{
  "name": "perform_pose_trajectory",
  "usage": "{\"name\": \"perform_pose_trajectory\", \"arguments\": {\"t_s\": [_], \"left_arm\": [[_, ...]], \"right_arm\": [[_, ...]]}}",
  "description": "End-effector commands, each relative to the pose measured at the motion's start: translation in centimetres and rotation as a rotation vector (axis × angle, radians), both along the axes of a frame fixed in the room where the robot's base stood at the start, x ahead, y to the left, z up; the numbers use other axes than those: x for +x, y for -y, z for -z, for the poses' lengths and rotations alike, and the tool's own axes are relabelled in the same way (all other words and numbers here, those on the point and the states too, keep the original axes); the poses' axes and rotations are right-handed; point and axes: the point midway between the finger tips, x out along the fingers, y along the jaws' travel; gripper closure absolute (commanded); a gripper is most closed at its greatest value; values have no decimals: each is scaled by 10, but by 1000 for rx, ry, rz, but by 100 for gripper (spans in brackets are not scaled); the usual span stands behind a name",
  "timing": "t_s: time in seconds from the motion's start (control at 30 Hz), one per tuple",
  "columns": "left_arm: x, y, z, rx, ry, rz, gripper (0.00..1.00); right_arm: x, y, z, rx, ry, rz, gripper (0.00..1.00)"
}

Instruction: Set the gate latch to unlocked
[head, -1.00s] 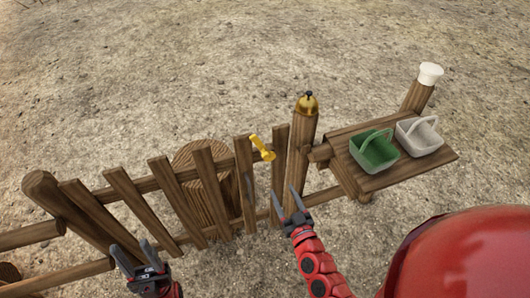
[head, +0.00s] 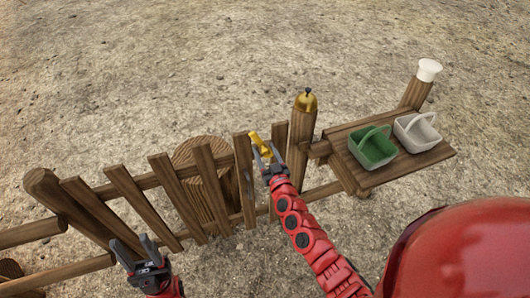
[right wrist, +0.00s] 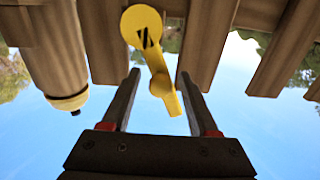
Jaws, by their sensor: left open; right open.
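The yellow gate latch (head: 257,139) is on the wooden gate near the tall post, partly hidden by my right gripper in the head view. In the right wrist view the latch (right wrist: 144,28) shows a round yellow hub with a black mark and a lever. The lever lies between the fingers of my right gripper (right wrist: 158,100), with a visible gap on both sides. My right gripper (head: 265,150) is open at the latch. My left gripper (head: 134,250) is open and empty, low in front of the fence at the left.
A wooden shelf (head: 405,171) on the right holds a green basket (head: 373,148) and a white basket (head: 417,133). A stump (head: 190,155) stands behind the gate.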

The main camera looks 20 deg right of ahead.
Motion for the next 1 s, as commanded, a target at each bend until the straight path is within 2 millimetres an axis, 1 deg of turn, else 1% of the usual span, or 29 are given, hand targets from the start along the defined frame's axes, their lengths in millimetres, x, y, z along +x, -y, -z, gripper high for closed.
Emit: {"name": "perform_pose_trajectory", "arguments": {"t_s": [0.17, 0.2, 0.27, 0.4, 0.47, 0.5, 0.53, 1.0], "left_arm": [[0, 0, 0, 0, 0, 0, 50], [0, 0, 0, 0, 0, 0, 50], [0, 0, 0, 0, 0, 0, 50], [0, 0, 0, 0, 0, 0, 50], [0, 0, 0, 0, 0, 0, 50], [0, 0, 0, 0, 0, 0, 50], [0, 0, 0, 0, 0, 0, 50], [0, 0, 0, 0, 0, 0, 50]], "right_arm": [[0, 0, 0, 0, 0, 0, 39], [0, 0, 0, 0, 0, 0, 43], [0, 0, 0, 0, 0, 0, 54], [0, 0, 0, 0, 0, -1, 79], [0, 0, 0, 0, 0, -1, 90], [0, 0, 0, 0, 0, -1, 97], [0, 0, 0, 0, -1, -1, 100], [-1, -2, 1, 2, -2, -4, 100]]}}
